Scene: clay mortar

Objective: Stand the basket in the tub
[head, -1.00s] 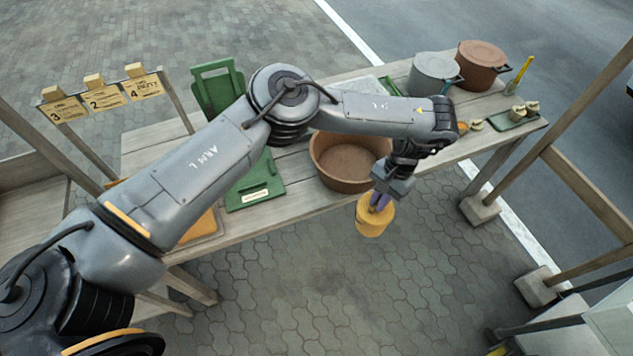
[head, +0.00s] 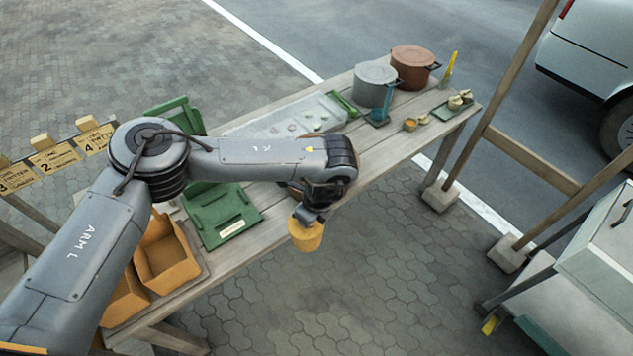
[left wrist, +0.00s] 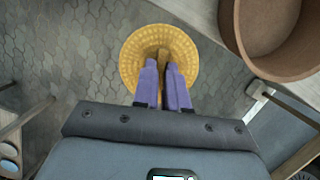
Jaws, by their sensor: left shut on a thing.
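The yellow woven basket (head: 306,239) hangs in my left gripper (head: 312,216), in front of the table's front edge and over the pavement. In the left wrist view the basket (left wrist: 137,60) is seen from above, with both purple fingers (left wrist: 163,64) shut at its middle. The brown round tub (left wrist: 270,55) shows at the upper right of the left wrist view, apart from the basket, and looks empty where visible. In the head view my left arm hides most of the tub. My right gripper is not in view.
The wooden table (head: 270,246) holds a green board (head: 222,214) and orange bins (head: 166,262) at left. A grey pot (head: 375,85), a copper pot (head: 413,67) and a small green tray (head: 450,108) stand at the far right end. Wooden posts rise at right.

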